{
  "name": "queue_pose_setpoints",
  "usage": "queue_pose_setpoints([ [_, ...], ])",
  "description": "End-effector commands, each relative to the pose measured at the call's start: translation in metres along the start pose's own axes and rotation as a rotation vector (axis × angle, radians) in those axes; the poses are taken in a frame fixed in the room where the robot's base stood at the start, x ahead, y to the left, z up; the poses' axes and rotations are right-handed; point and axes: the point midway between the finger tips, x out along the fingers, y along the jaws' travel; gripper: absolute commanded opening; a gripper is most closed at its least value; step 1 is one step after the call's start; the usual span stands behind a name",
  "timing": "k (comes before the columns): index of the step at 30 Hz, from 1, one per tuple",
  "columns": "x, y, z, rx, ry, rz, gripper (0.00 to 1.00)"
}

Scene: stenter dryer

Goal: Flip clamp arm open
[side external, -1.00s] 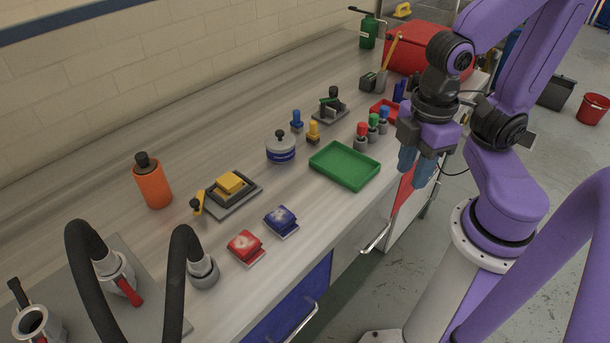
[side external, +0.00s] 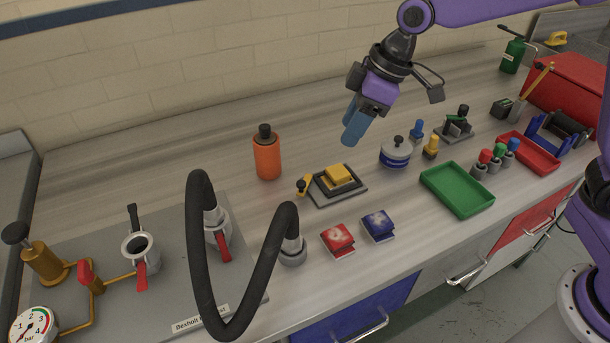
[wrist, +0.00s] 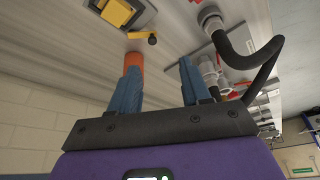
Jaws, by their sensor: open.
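A dark grey plate fixture with a yellow block (side external: 338,174) lies on the bench; a short yellow lever with a black knob (side external: 302,186) sticks out at its left. The fixture also shows at the top of the wrist view (wrist: 118,12), with its knob (wrist: 152,39). A smaller grey fixture with a black-knobbed handle (side external: 458,123) stands farther back right; I cannot tell which carries the clamp arm. My gripper (side external: 352,125) hangs in the air above and behind the yellow-block fixture, empty. Its blue fingers (wrist: 160,85) are apart in the wrist view.
An orange bottle (side external: 267,157) stands left of the fixture. Red (side external: 338,240) and blue (side external: 378,226) blocks lie in front. A blue-white pot (side external: 396,154) and green tray (side external: 457,190) are to the right.

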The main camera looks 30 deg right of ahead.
Motion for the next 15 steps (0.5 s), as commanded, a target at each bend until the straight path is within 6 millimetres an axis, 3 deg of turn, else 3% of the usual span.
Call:
queue_pose_setpoints([
  [5,0.007,0.019,-0.019,0.009,0.028,0.013,0.47],
  [11,0.022,0.021,-0.021,0.008,0.029,0.013,0.47],
  [15,0.046,0.021,-0.021,0.007,0.028,0.013,0.47],
])
